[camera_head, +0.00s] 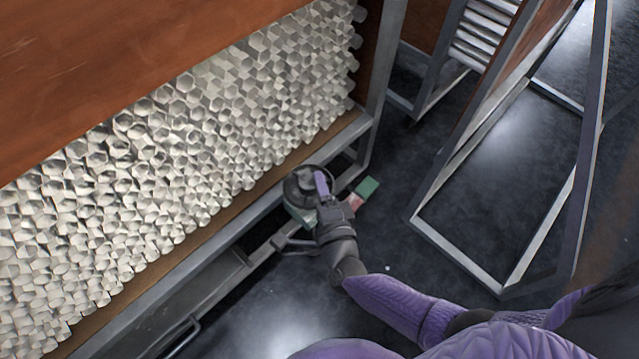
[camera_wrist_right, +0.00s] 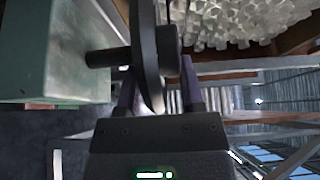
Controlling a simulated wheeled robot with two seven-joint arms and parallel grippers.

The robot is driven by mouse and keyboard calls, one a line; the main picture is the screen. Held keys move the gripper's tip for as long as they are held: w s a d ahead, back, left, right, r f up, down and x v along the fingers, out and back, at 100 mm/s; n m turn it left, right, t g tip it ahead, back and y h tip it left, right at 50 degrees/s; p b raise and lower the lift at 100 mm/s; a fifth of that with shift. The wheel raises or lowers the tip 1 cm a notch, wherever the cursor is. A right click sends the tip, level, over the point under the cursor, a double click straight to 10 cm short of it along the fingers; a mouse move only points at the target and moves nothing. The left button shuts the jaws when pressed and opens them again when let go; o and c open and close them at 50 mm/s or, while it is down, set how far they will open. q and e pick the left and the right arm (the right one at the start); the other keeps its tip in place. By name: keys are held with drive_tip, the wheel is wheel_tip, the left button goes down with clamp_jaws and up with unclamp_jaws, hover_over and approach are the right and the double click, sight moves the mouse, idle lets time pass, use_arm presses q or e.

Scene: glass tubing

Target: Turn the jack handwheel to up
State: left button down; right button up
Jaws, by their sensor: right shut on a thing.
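The jack handwheel (camera_head: 295,190) is a dark round wheel at the lower front edge of the glass tubing rack. In the right wrist view the handwheel (camera_wrist_right: 146,50) shows nearly edge-on, with its rim running down between my fingers. Its short dark shaft points toward a green block (camera_wrist_right: 50,55), apparently the jack's body. My right gripper (camera_head: 321,184) is at the wheel; the wrist view shows its purple fingers (camera_wrist_right: 157,88) on both sides of the rim, shut on it. The wheel's far side and any up marking are hidden. My left gripper is out of view.
The rack of stacked glass tubes (camera_head: 190,130) fills the left, with a grey metal frame (camera_head: 225,240) below. A green end piece (camera_head: 368,187) sticks out right of the wheel. An empty metal frame (camera_head: 460,255) stands at right. Dark floor (camera_head: 400,235) lies clear between them.

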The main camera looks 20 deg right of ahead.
clamp_jaws()
drive_tip(key=n+y, duration=0.2)
drive_tip(key=y, duration=0.1)
drive_tip(key=shift+w+d, duration=0.15)
drive_tip(key=shift+d, duration=0.05)
drive_tip(key=n+y, duration=0.1)
drive_tip(key=y, duration=0.1)
drive_tip(key=n+y, duration=0.2)
drive_tip(key=shift+w+y, duration=0.2)
drive_tip(key=shift+y, duration=0.2)
drive_tip(key=o, duration=0.6)
unclamp_jaws()
drive_tip(key=shift+o, duration=0.2)
